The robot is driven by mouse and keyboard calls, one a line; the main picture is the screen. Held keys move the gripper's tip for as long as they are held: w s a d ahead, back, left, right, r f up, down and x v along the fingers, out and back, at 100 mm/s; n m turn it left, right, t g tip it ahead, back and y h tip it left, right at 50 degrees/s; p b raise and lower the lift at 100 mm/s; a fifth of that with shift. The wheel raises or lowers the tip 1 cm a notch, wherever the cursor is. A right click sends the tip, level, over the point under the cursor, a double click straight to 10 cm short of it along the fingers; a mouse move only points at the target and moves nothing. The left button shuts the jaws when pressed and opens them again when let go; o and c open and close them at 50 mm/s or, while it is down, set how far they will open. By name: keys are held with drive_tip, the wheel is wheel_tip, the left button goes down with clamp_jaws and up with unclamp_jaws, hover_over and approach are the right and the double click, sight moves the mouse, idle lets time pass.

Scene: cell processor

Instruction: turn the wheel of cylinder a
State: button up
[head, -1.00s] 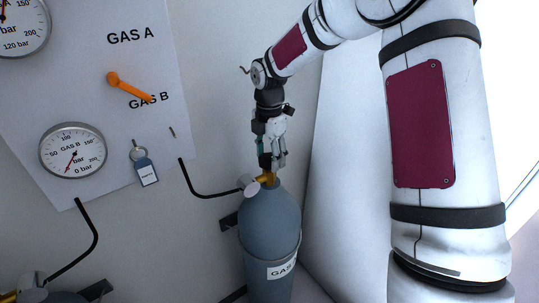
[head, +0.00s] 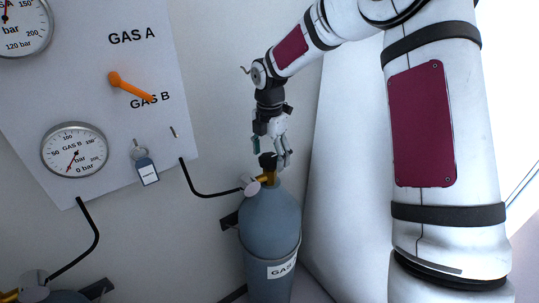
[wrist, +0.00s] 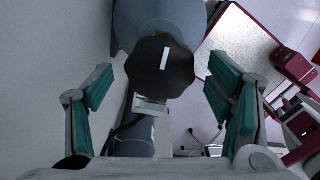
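A blue-grey gas cylinder (head: 270,222) stands upright against the wall. Its label begins with "GAS", and I cannot read the letter after it. Its black wheel (head: 267,160) sits on the brass valve (head: 268,178) at the top. In the wrist view the wheel (wrist: 150,75) is a dark, many-sided knob with a white mark. My gripper (head: 270,150) is just above the wheel and points down. In the wrist view its green-padded fingers are wide apart, one on each side of the wheel, with clear gaps. It is open and empty.
A wall panel (head: 95,135) carries gauges, an orange lever (head: 130,87) and a key tag (head: 146,170). A black pipe (head: 205,194) runs from the panel to the cylinder's valve. Part of another cylinder (head: 62,297) shows at the lower left.

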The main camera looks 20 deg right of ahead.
sight(269, 158)
wheel_tip(269, 158, up, 12)
idle(0.7)
drive_tip(key=s+r+m+t+h, duration=0.1)
drive_tip(key=s+r+m, duration=0.4)
drive_tip(key=s, duration=0.2)
drive_tip(key=s+r+m+t+h, duration=0.1)
drive_tip(key=s+r+m, duration=0.3)
drive_tip(key=s+m, duration=0.3)
drive_tip(key=s+m+t+y, duration=0.2)
drive_tip(key=s+m+t, duration=0.1)
drive_tip(key=s+m, duration=0.9)
drive_tip(key=s, duration=0.5)
drive_tip(key=shift+s+t, duration=0.25)
drive_tip(key=shift+t, duration=0.05)
